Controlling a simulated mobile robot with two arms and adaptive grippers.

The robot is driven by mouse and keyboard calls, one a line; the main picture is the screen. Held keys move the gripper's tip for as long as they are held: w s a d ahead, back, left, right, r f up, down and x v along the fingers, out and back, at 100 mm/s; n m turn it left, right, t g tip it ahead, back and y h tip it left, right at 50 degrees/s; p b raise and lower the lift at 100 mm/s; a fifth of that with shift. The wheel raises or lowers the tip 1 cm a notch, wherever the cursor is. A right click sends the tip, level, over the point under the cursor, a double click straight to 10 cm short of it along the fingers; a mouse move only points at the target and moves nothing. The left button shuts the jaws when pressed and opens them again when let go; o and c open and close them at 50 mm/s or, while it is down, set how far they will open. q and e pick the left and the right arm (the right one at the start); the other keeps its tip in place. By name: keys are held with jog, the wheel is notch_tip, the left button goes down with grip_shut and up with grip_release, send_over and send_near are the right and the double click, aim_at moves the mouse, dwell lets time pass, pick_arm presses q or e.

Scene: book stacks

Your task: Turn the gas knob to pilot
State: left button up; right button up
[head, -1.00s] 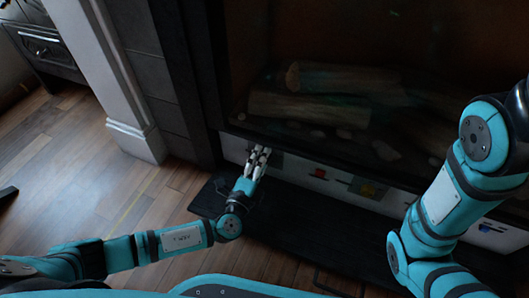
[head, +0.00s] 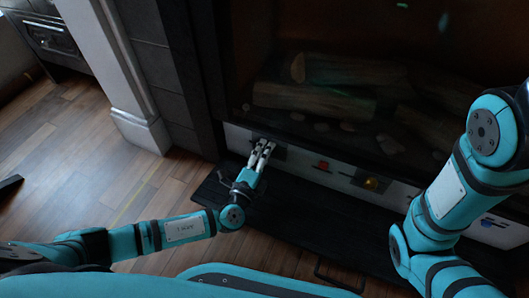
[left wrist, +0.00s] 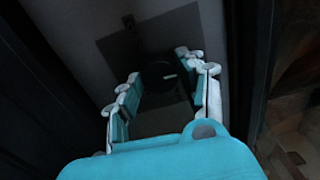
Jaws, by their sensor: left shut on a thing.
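The gas knob (left wrist: 158,68) is a dark round knob on a dark square plate (left wrist: 120,45) in the left wrist view. The plate (head: 279,153) also shows on the pale strip below the fireplace in the head view. My left gripper (head: 266,145) is at this plate, with its pale fingers pointing toward it. In the left wrist view, the fingers of my left gripper (left wrist: 158,72) are on both sides of the knob and shut on it. They partly hide it, and I cannot read its setting. My right gripper is out of view.
Logs (head: 312,100) lie in the firebox above. A dark hearth slab (head: 290,215) is below. Wooden floor (head: 130,190) is clear at left.

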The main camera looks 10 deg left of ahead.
pick_arm(q)
jog(key=m+p, duration=0.3)
jog(key=m, duration=1)
jog(key=shift+f+m+p, duration=0.1)
jog(key=shift+m+p, duration=0.2)
dwell(0.3)
jog(key=o, duration=1.2)
jog(key=shift+c, duration=0.2)
jog(key=s, duration=0.3)
jog(key=s+a, duration=0.1)
jog(key=s, duration=0.3)
jog(key=shift+s+a, duration=0.15)
jog(key=shift+a, duration=0.05)
